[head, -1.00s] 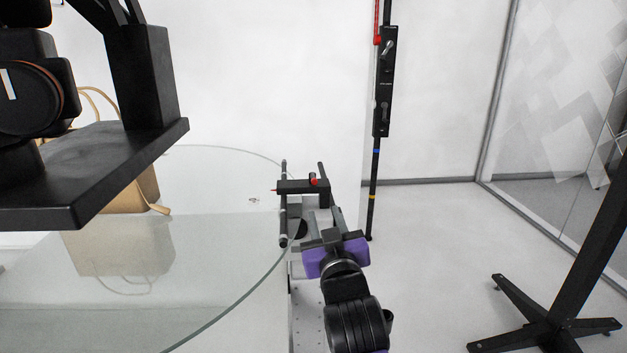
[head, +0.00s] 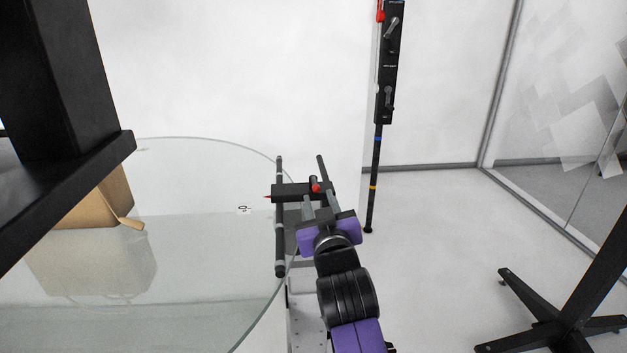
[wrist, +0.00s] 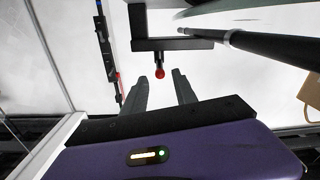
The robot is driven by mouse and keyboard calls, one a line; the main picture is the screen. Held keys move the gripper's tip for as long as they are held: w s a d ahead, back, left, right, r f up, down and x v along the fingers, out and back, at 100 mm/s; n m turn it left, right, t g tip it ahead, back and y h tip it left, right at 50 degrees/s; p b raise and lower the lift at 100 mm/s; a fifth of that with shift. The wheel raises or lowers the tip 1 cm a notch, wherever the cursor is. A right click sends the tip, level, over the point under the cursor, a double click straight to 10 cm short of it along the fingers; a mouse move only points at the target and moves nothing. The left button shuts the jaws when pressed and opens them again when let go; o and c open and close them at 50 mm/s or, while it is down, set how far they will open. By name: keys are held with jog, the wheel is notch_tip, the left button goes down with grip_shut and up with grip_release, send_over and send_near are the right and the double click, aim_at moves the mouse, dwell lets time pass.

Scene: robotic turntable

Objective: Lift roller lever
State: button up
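The roller lever unit is a black bracket (head: 290,190) with a long dark roller bar (head: 280,235) at the edge of the glass turntable. A small lever with a red ball knob (head: 316,188) stands on the bracket. In the wrist view the red knob (wrist: 159,73) hangs from the bracket (wrist: 170,44), just past my fingertips and roughly centred between them. My gripper (head: 315,203), with a purple body, is open and empty, pointing at the knob. Its two grey fingers (wrist: 160,80) are apart. I cannot tell whether either finger touches the lever.
The round glass turntable (head: 200,235) fills the left, with a tan bag (head: 105,205) on it. A large black frame (head: 60,120) covers the upper left. A thin black pole with a control box (head: 390,65) stands behind right. A black stand (head: 560,325) is on the floor at right.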

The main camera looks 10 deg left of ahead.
aim_at(317, 191)
jog(key=shift+x, duration=3.65)
jog(key=shift+d, duration=0.1)
grip_shut()
